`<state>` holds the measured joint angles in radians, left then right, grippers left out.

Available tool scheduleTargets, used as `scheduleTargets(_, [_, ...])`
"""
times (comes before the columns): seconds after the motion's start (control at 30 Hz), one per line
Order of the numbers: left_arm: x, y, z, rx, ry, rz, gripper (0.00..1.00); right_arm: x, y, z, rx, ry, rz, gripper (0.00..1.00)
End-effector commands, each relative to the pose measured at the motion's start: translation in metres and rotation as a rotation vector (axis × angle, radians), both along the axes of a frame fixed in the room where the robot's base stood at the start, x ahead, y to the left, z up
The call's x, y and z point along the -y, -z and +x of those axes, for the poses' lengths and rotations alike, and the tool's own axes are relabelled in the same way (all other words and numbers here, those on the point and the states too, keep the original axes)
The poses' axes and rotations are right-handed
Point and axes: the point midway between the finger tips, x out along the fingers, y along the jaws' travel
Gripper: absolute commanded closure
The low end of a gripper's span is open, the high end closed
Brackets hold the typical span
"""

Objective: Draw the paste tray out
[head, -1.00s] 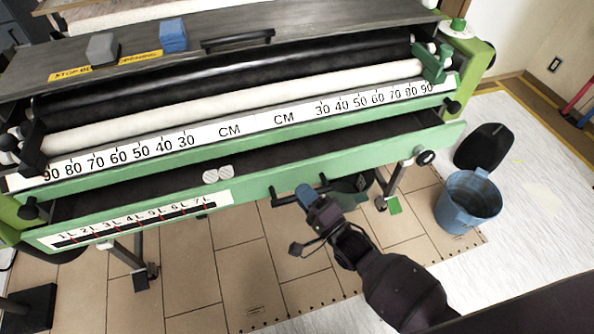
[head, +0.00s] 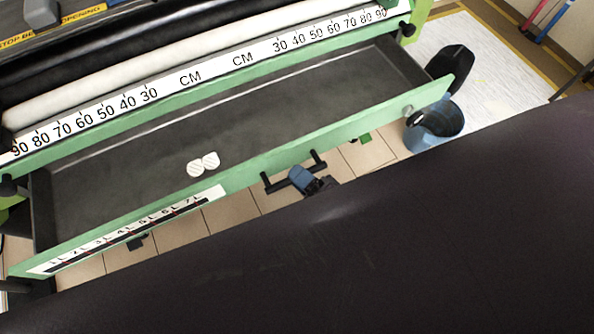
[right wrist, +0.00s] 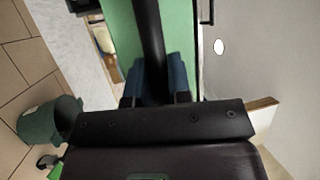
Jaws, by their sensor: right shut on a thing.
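The paste tray (head: 130,180) is a dark, wide drawer with a green front panel, pulled well out from under the rollers in the head view. A black bar handle (head: 274,186) sits on the front panel. My right gripper (head: 303,179) is shut on this handle, with its blue fingertips around the bar. In the right wrist view the handle (right wrist: 150,30) runs up from between the blue fingers (right wrist: 158,80), in front of the green panel. My left gripper is not in view.
A blue bucket (head: 436,128) stands on the floor beyond the tray's right end, with a black rounded thing (head: 452,68) behind it. The white roller (head: 120,84) and centimetre scale lie above the tray. My dark arm or body hides the lower part of the head view.

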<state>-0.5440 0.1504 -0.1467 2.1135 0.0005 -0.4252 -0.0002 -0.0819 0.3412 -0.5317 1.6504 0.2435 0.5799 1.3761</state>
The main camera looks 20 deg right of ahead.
Motion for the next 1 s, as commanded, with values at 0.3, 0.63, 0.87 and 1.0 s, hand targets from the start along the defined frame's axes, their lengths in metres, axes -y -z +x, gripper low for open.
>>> scheduleTargets(0.3, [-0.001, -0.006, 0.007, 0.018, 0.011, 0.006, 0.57, 0.0, 0.0, 0.0, 0.0, 0.0, -0.001, 0.57])
scheduleTargets(0.63, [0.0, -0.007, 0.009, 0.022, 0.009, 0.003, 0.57, 0.003, 0.002, -0.004, -0.001, -0.001, -0.002, 0.57])
scheduleTargets(0.87, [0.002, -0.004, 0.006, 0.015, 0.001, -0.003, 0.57, 0.018, 0.01, -0.034, -0.005, 0.0, -0.004, 0.57])
scheduleTargets(1.0, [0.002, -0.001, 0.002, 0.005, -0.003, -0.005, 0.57, 0.03, 0.015, -0.057, -0.005, 0.0, -0.003, 0.57])
